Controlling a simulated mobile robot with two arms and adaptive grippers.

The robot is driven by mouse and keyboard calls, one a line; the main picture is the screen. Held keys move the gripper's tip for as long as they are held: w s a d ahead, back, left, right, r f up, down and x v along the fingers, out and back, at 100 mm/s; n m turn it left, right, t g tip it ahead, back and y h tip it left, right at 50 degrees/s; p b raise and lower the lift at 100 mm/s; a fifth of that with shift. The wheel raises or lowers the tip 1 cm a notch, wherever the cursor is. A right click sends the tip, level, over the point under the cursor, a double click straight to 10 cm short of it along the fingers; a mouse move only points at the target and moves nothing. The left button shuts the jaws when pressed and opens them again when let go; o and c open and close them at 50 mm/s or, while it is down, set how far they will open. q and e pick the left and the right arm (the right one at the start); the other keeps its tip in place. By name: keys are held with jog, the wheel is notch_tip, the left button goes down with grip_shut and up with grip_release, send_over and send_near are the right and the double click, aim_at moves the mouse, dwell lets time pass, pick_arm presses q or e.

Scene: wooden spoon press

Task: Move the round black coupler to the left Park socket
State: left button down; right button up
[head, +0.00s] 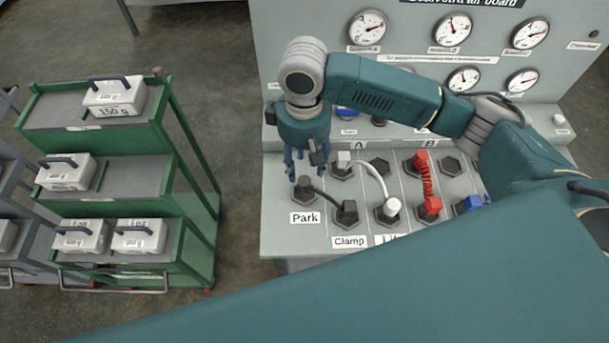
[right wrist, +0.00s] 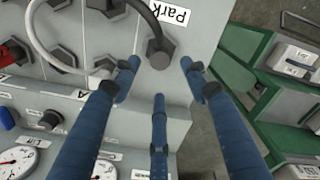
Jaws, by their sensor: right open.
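The round black coupler (head: 304,186) is at the socket beside the Park label (head: 305,218), at the left of the sloped panel. It also shows in the right wrist view (right wrist: 157,48), seated on a dark hexagonal socket (right wrist: 160,61). A dark hose runs from it to the square black coupler (head: 347,211) at the Clamp label (head: 349,241). My right gripper (head: 303,168) is open above the Park socket. In the right wrist view its blue fingers (right wrist: 160,80) are spread near the coupler, apart from it. My left gripper is not in view.
A white hose (head: 374,176) links white couplers right of the gripper. A coiled red hose (head: 426,178) and blue couplers lie farther right. Empty sockets (head: 379,166) show in the back row. Gauges stand behind. A green cart (head: 190,190) with weights stands left, across bare floor.

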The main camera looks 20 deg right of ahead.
aim_at(304, 181)
jog(key=shift+r, duration=2)
